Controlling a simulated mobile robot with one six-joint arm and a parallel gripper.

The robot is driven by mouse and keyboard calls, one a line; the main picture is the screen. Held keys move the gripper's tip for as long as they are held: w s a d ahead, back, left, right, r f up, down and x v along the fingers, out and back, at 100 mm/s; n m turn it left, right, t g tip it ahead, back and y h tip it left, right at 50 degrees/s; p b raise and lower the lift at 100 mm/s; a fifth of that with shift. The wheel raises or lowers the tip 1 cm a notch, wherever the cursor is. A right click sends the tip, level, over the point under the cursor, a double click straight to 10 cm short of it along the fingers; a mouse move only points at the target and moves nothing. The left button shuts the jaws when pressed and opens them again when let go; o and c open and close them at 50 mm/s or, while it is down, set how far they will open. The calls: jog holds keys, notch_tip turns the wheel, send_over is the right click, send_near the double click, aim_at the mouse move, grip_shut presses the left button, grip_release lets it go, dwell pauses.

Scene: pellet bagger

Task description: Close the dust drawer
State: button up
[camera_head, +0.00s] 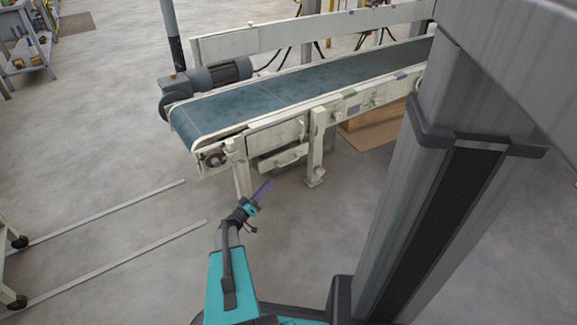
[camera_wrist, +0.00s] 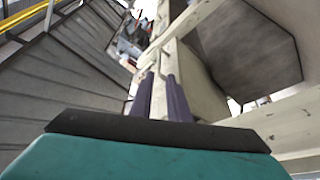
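The dust drawer (camera_head: 284,158) appears to be the pale cream box with a bar handle, low under the near end of the conveyor, between two legs. It looks pulled out a little, but I cannot tell how far. My gripper (camera_head: 265,188) is in front of and below it, pointing up towards the conveyor frame, apart from the handle as far as I can tell. In the wrist view, the two purple fingers of my gripper (camera_wrist: 161,85) stand apart with a narrow gap. Nothing clearly sits between them. I cannot identify the drawer surely in the wrist view.
The conveyor (camera_head: 300,85) with its blue-green belt runs away to the upper right. A motor (camera_head: 205,82) sits at its left side. A cream leg (camera_head: 316,150) stands right of the drawer. A cardboard box (camera_head: 372,124) lies under the conveyor. The floor at left is open, with two pale rails.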

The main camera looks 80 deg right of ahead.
jog(key=shift+s, duration=0.2)
jog(key=shift+s+d, duration=0.1)
jog(key=shift+d, duration=0.05)
jog(key=b+x, duration=0.5)
jog(key=x, duration=0.7)
jog(key=shift+x, duration=0.75)
grip_shut()
dwell(1.0)
